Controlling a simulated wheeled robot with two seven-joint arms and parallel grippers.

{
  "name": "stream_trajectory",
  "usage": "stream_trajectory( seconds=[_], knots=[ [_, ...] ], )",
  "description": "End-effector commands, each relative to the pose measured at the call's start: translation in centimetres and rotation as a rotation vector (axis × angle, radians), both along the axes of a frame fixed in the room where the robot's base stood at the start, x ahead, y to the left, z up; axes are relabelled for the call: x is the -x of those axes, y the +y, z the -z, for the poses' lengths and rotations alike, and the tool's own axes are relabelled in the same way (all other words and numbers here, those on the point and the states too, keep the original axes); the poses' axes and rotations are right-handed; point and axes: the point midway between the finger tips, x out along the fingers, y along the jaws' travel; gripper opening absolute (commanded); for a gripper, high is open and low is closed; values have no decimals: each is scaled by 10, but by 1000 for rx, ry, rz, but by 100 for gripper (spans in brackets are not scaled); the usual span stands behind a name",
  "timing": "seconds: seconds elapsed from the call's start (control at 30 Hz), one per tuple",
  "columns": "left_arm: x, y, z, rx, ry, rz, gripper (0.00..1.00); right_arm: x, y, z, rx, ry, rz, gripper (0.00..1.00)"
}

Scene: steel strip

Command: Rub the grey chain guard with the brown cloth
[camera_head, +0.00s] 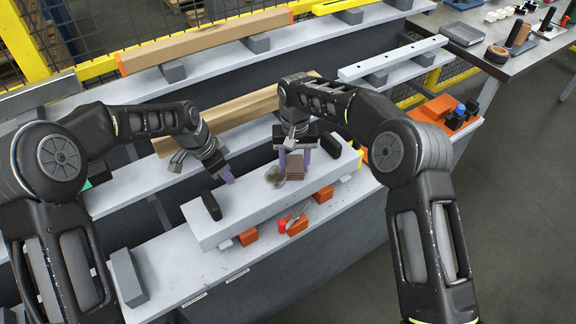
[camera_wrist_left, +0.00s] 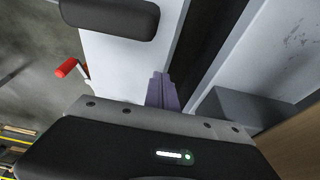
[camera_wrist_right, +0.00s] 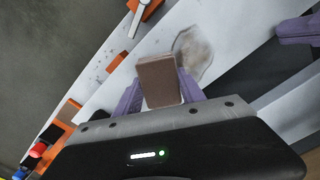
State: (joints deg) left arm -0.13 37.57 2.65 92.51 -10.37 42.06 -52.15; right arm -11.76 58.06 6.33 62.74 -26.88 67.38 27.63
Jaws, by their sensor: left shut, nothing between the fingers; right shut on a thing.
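The grey chain guard (camera_head: 245,207) appears to be the long light-grey beam lying across the bench on orange blocks. A brownish smudge (camera_head: 274,177) marks its top, and it shows beside the cloth in the right wrist view (camera_wrist_right: 194,52). My right gripper (camera_head: 295,158) is shut on the brown cloth (camera_wrist_right: 159,80), a folded pad. The pad is just right of the smudge, at or close to the guard's top; contact is unclear. My left gripper (camera_head: 228,179) is shut and empty, over the guard's back edge, left of the smudge.
A black rounded object (camera_head: 211,205) lies on the guard's left end. Orange blocks (camera_head: 298,225) and a red-handled tool (camera_head: 284,226) are at its front. A wooden beam (camera_head: 225,118) lies behind.

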Motion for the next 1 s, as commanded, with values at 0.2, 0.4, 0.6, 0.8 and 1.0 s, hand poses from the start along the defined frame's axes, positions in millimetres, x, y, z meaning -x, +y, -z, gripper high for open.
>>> stream_trajectory(
  seconds=[0.2,0.4,0.6,0.8,1.0],
  knots=[
    [0,0,0,0,0,0,0,-1,-2,1,1,1,0,14],
    [0,0,0,0,0,0,0,0,-2,1,1,2,1,14],
    [0,0,0,0,0,0,0,0,-1,1,1,2,0,14],
    [0,0,0,0,0,0,0,6,10,1,0,1,-4,14],
    [0,0,0,0,0,0,0,16,27,1,1,2,-3,14]
  ],
)
